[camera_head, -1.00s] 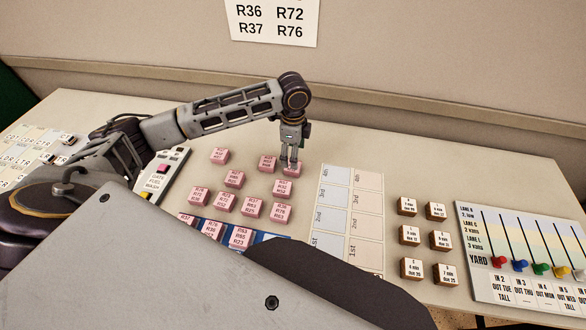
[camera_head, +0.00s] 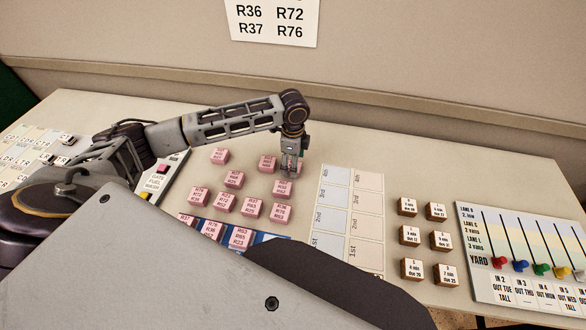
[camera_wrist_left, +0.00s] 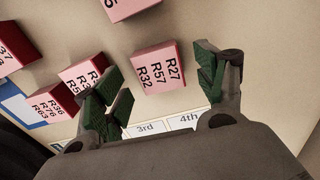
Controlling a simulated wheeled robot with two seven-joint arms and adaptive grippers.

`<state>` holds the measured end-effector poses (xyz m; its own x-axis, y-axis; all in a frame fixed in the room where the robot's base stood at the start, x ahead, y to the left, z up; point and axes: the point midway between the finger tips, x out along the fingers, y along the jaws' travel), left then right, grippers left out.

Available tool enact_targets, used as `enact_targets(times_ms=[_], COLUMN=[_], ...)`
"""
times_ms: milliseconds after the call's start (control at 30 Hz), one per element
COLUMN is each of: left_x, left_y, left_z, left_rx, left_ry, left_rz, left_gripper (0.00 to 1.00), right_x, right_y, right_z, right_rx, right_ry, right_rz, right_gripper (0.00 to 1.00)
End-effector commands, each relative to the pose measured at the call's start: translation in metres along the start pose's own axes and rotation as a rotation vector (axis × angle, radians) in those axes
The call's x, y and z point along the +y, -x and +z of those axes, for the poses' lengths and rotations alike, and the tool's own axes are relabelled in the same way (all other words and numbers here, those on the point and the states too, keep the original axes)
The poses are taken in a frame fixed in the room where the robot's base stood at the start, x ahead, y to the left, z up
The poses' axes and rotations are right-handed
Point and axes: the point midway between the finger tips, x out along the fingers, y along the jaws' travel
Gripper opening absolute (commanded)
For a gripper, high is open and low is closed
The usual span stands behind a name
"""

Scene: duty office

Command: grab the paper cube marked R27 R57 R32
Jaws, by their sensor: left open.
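My left gripper (camera_wrist_left: 160,80) is open, one green-padded finger on each side of the cube, with gaps visible. In the head view my left gripper (camera_head: 290,174) points down over the table at the back of the pink cubes and mostly hides that cube. My right gripper is not in view.
A neighbouring pink cube (camera_wrist_left: 82,74) sits close by the left finger; another (camera_head: 267,162) stands to the left in the head view. Several more pink cubes lie nearer. A numbered strip (camera_head: 350,210) lies to the right, then brown blocks (camera_head: 409,235) and a yard board (camera_head: 520,240).

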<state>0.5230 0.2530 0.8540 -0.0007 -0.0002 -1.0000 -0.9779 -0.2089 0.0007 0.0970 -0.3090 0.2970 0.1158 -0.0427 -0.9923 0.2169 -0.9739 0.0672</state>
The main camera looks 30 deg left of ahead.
Motion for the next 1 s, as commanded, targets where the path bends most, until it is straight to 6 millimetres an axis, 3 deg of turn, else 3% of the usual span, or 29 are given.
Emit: enact_targets(times_ms=[200, 700, 1000], left_x=[0.001, 0.001, 0.001], left_y=[-0.018, -0.018, -0.018], left_z=[0.000, 0.000, 0.000], left_rx=[-0.001, 0.000, 0.000], left_ry=[0.000, -0.001, -0.001], left_rz=[0.000, -0.001, -0.001], left_gripper=[0.71, 0.70, 0.32], right_x=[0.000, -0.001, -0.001], right_y=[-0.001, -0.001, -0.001], right_z=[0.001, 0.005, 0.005], right_rx=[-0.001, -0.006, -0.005], right_ry=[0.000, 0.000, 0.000], right_rz=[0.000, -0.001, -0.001], right_gripper=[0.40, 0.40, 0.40])
